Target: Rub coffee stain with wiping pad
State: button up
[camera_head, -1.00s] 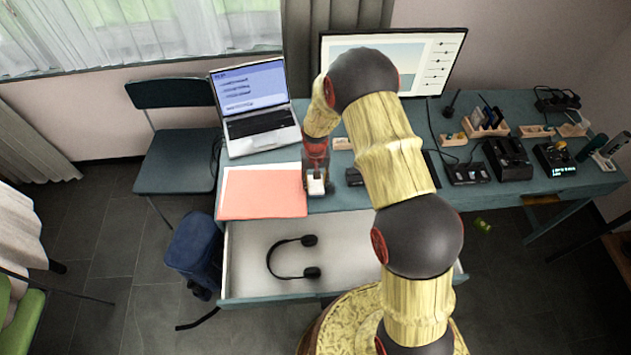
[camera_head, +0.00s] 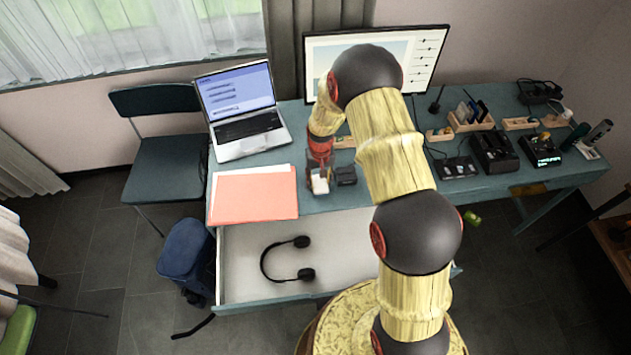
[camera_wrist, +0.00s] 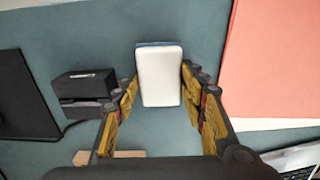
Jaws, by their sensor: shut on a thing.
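The wiping pad (camera_wrist: 160,78) is a white block with a blue edge, upright between my fingers in the wrist view. My gripper (camera_head: 319,178) is shut on it, over the teal desk (camera_head: 332,203) just right of the coral folder. The pad also shows as a small white patch in the head view (camera_head: 320,186). I cannot tell whether it touches the desk. No coffee stain shows; the pad, fingers and arm hide parts of the desk.
A small black box (camera_head: 346,175) stands close right of my gripper. The coral folder (camera_head: 252,195) and laptop (camera_head: 248,130) are to the left. The monitor (camera_head: 425,60) stands behind. Below, an open drawer (camera_head: 340,235) holds headphones (camera_head: 287,262).

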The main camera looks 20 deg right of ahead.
jog(key=shift+s+d+f, duration=0.1)
jog(key=shift+s+d, duration=0.05)
jog(key=shift+d, duration=0.45)
jog(key=shift+s+d, duration=0.1)
jog(key=shift+d, duration=0.45)
jog(key=shift+a, duration=0.1)
